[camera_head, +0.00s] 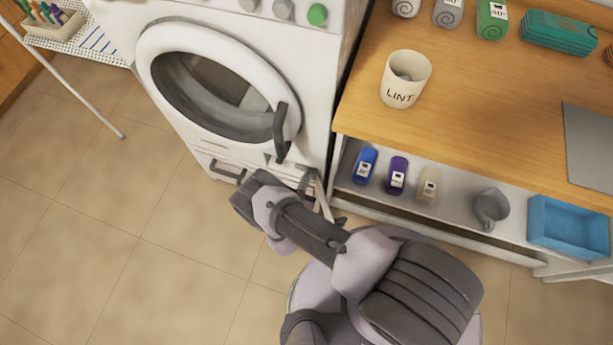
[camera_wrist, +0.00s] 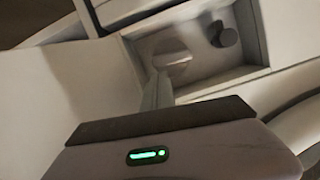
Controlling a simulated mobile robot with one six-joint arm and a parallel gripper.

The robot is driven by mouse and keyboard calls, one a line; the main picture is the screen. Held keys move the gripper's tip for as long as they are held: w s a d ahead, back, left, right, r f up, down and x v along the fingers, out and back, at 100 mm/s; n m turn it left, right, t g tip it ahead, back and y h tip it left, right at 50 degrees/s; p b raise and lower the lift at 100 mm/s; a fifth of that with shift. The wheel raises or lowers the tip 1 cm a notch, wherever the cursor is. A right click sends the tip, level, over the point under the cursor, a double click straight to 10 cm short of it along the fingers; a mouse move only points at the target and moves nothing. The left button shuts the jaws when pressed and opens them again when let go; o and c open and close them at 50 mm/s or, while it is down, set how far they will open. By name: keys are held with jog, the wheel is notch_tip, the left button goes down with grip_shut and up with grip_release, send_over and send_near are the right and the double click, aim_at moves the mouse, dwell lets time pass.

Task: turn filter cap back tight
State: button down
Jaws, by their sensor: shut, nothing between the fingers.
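The filter cap (camera_wrist: 172,58) is a pale round knob with a raised grip, in an open recess low on the white washing machine (camera_head: 300,90). My gripper shows in the wrist view as a narrow pale finger shape (camera_wrist: 158,92) just in front of the cap's lower edge. It is shut with nothing held. I cannot tell whether its tips touch the cap. In the head view my arm covers most of the recess, and the cap is hidden. An open pale flap (camera_head: 322,200) hangs beside the recess.
A small dark round plug (camera_wrist: 223,36) sits right of the cap. The washer door (camera_head: 215,80) is shut. A shelf unit (camera_head: 350,205) with bottles, a grey jug (camera_head: 491,206) and a blue tray (camera_head: 567,225) stands right. The tiled floor (camera_head: 110,220) left is clear.

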jog(key=shift+w+d+f, duration=0.1)
jog(key=shift+w+d, duration=0.05)
jog(key=shift+w, duration=0.4)
jog(key=shift+s+d+f, duration=0.15)
jog(key=shift+d+f, duration=0.15)
jog(key=shift+f, duration=0.1)
dwell(0.5)
jog(key=shift+d+f+b, duration=0.1)
jog(key=shift+f+b, duration=0.8)
jog(key=shift+f, duration=0.85)
jog(key=shift+f+b, duration=0.15)
jog(key=shift+b, duration=0.15)
dwell(1.1)
